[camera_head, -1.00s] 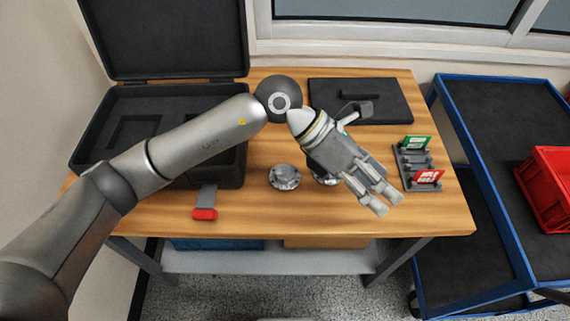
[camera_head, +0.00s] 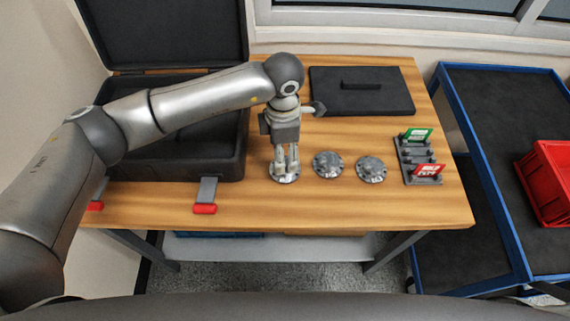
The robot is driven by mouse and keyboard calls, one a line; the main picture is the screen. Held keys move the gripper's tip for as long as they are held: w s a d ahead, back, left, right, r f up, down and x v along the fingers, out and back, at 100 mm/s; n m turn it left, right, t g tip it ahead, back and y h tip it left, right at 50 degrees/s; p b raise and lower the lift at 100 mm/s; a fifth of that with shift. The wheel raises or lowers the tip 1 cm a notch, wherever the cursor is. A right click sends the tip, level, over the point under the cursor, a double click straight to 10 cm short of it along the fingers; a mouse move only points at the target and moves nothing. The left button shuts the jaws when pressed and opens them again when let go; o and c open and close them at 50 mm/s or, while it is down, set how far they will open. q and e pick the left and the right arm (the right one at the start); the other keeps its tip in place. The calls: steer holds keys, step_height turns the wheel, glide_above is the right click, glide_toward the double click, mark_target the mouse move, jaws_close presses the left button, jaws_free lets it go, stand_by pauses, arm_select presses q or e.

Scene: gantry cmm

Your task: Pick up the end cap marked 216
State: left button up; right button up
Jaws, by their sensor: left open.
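Three round metal end caps lie in a row on the wooden table: a left one (camera_head: 284,179), a middle one (camera_head: 327,165) and a right one (camera_head: 371,169). Their markings are too small to read, so I cannot tell which is 216. My left gripper (camera_head: 285,168) points straight down over the left cap, with its fingers open. The fingertips overlap the cap in the picture and hide part of it; I cannot tell whether they touch it. My right gripper is out of view.
An open black case (camera_head: 228,172) with red-tipped latches is at the left of the wooden table (camera_head: 330,212). A black plate with a handle (camera_head: 385,103) lies at the back. A grey rack (camera_head: 411,154) holds green and red cards. A blue cart (camera_head: 480,100) carries a red bin (camera_head: 549,190).

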mark_target(286, 164)
arm_select(q)
steer(key=f, duration=0.1)
steer(key=f+p, duration=0.1)
steer(key=f, duration=0.1)
steer(key=shift+s+d+f, duration=0.2)
steer(key=shift+d+f, duration=0.05)
steer(key=shift+f, duration=0.5)
steer(key=c, duration=1.2)
